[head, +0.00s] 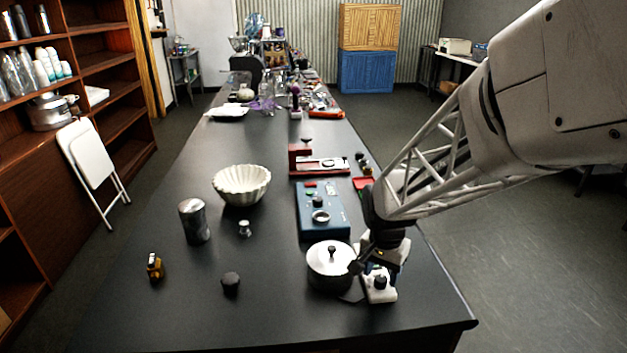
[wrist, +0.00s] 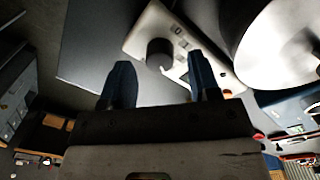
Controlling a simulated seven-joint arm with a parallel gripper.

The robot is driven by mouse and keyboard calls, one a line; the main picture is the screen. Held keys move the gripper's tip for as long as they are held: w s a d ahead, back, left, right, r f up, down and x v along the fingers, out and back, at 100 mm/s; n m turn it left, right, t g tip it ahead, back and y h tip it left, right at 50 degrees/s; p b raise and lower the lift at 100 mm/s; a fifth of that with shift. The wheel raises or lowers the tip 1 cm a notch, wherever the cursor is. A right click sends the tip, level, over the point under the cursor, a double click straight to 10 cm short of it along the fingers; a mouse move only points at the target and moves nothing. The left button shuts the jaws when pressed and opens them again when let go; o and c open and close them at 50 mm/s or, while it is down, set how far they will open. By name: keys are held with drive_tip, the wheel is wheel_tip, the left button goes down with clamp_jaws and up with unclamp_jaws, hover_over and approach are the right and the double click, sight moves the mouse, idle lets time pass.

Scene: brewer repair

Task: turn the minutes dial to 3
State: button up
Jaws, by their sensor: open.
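A small white device (head: 380,291) stands near the table's front right edge. In the wrist view its white panel (wrist: 143,36) carries a round black dial (wrist: 159,53), and small marks beside it are too small to read surely. I cannot read a minutes label or the dial's setting. My gripper (head: 377,268) is low over the device, pointing down. In the wrist view my gripper (wrist: 158,62) is open, and the dial shows between and just beyond the two fingertips. I cannot tell whether either finger touches it. In the head view my gripper hides much of the device.
A lidded metal pot (head: 331,267) stands close to the left of the device. A blue box with knobs (head: 309,222) lies behind the pot. A dark knob (head: 231,283), a yellow item (head: 155,266), a metal can (head: 194,222) and a fluted bowl (head: 241,184) stand left.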

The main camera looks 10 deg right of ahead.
drive_tip(key=shift+f, duration=0.85)
drive_tip(key=c, duration=0.9)
drive_tip(key=shift+n, duration=0.6)
drive_tip(key=o, duration=0.9)
drive_tip(key=shift+r, duration=0.1)
